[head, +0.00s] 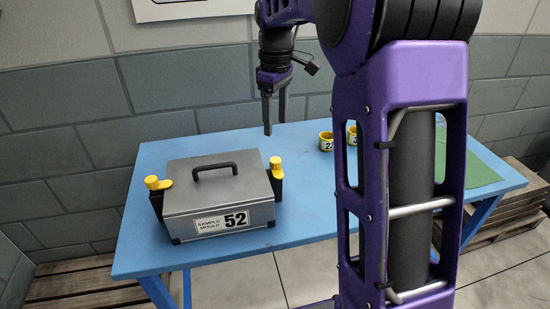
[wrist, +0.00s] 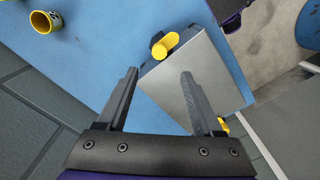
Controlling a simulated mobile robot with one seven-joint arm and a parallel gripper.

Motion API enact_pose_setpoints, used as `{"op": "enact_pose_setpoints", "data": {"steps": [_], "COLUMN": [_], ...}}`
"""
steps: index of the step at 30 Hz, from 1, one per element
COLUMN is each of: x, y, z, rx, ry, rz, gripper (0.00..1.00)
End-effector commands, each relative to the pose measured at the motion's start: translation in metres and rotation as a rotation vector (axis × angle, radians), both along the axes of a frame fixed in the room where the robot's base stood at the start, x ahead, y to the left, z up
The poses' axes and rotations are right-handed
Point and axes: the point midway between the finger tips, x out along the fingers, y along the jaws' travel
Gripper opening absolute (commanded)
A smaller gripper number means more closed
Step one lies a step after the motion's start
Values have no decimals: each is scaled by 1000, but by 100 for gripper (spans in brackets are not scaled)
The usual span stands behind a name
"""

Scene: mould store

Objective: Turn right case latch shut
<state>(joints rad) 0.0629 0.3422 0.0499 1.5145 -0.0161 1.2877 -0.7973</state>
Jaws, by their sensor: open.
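The grey case (head: 222,196), labelled "SAMPLE MOULD 52", sits on the left part of the blue table with a black handle (head: 214,169) on its lid. Its right latch (head: 276,167) is yellow on a black block; its lever looks to lie along the case's side. The right latch also shows in the wrist view (wrist: 166,46), beyond my fingertips. The left latch (head: 157,183) has its yellow lever pointing towards the lid. My gripper (head: 273,112) is open and empty, fingers down, above the table behind the right latch. In the wrist view my gripper (wrist: 160,72) spans part of the case.
The blue table (head: 305,195) is bare just right of the case. Two yellow numbered cups (head: 326,142) (head: 352,136) stand farther right, partly behind my arm. A green mat (head: 482,168) lies at the right end. A block wall (head: 180,75) rises behind the table.

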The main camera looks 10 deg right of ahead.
Motion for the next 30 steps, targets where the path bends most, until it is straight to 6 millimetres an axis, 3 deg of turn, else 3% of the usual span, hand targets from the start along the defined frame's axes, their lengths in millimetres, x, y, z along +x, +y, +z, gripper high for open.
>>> {"op": "enact_pose_setpoints", "data": {"steps": [1, 9, 15, 29, 30], "x": [-1, 0, 0, 0, 0], "y": [0, 0, 0, 0, 0], "z": [-15, -72, -101, -112, -112], "rx": [-1, -1, -1, -1, -1], "ry": [4, 2, 1, -3, -3], "rz": [0, 0, 0, 0, 0], "gripper": [68, 68, 68, 68, 61]}}
